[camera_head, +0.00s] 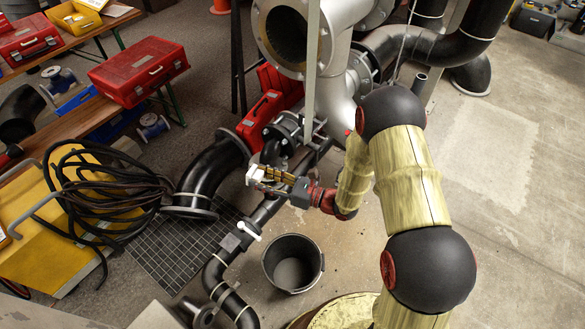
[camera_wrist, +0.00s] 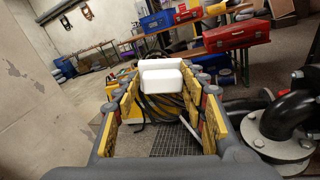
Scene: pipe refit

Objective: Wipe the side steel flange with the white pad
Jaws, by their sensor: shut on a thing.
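The white pad (camera_head: 252,175) is held at the fingertips of my gripper (camera_head: 262,178), which points left above the floor. In the wrist view the white pad (camera_wrist: 160,76) sits between the ends of the two yellow-padded fingers (camera_wrist: 160,92). A large steel flange (camera_head: 324,45) with a dark opening is on the grey pipe at top centre, above my gripper and apart from the pad. A bolted steel flange (camera_wrist: 280,143) on a black pipe shows at the right in the wrist view. I cannot tell which flange is the side one.
A black bucket (camera_head: 290,272) stands below my gripper. A black elbow pipe (camera_head: 212,170) and a floor grate (camera_head: 172,250) lie to its left. A yellow machine with cables (camera_head: 55,240) and a bench with a red toolbox (camera_head: 138,70) are farther left. Open floor (camera_head: 510,190) lies right.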

